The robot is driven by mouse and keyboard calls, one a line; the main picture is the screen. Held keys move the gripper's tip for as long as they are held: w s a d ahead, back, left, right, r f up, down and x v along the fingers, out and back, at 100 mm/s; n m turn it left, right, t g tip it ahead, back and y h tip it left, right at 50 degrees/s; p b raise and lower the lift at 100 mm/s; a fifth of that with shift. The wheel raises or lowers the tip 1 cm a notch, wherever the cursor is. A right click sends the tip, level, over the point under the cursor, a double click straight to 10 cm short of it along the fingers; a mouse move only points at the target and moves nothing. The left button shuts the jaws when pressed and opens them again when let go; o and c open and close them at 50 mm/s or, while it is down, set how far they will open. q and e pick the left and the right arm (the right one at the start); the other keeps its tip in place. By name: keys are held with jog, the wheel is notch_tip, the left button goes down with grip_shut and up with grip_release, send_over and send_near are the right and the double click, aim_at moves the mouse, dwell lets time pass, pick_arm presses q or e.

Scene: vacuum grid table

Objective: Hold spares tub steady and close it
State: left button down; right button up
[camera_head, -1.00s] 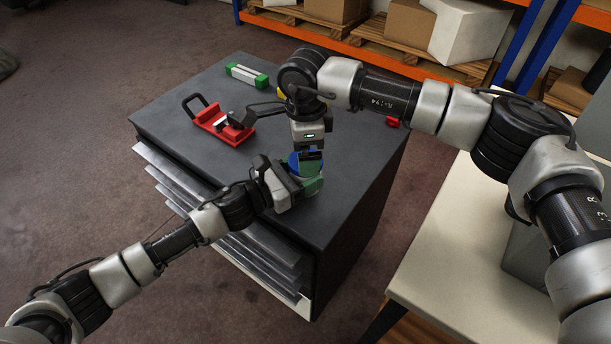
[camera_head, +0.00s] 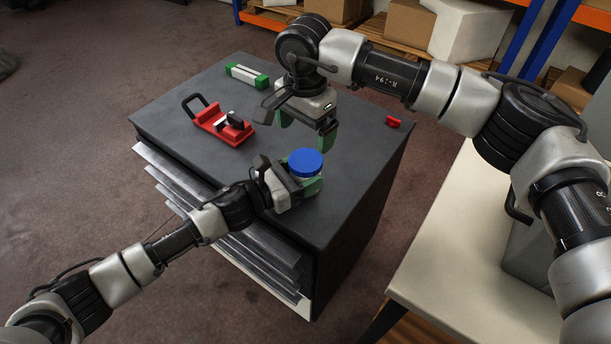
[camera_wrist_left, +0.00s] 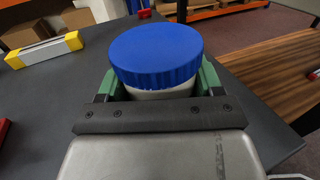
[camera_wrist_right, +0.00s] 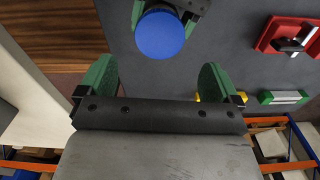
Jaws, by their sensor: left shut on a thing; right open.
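The spares tub stands upright near the front of the dark table, with its blue lid (camera_head: 305,162) on top. In the left wrist view the blue lid (camera_wrist_left: 156,52) sits level on the pale tub body (camera_wrist_left: 160,93). My left gripper (camera_head: 306,187) is shut around the tub body below the lid. My right gripper (camera_head: 304,132) is open and empty, above and behind the tub, apart from it. In the right wrist view the lid (camera_wrist_right: 160,35) lies beyond the open green fingers (camera_wrist_right: 158,85). Whether the lid is fully tight cannot be seen.
On the dark table (camera_head: 355,185) lie a red clamp-like tool (camera_head: 218,124), a green-and-white bar (camera_head: 247,76) and a small red piece (camera_head: 393,122). A yellow piece (camera_wrist_right: 208,97) shows in the right wrist view. A pale table (camera_head: 450,260) stands at right.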

aim_at(306, 159)
jog(key=shift+r+n, duration=0.25)
jog(key=shift+n, duration=0.45)
jog(key=shift+f, duration=4.05)
jog(key=c, duration=1)
jog(key=shift+o, duration=0.2)
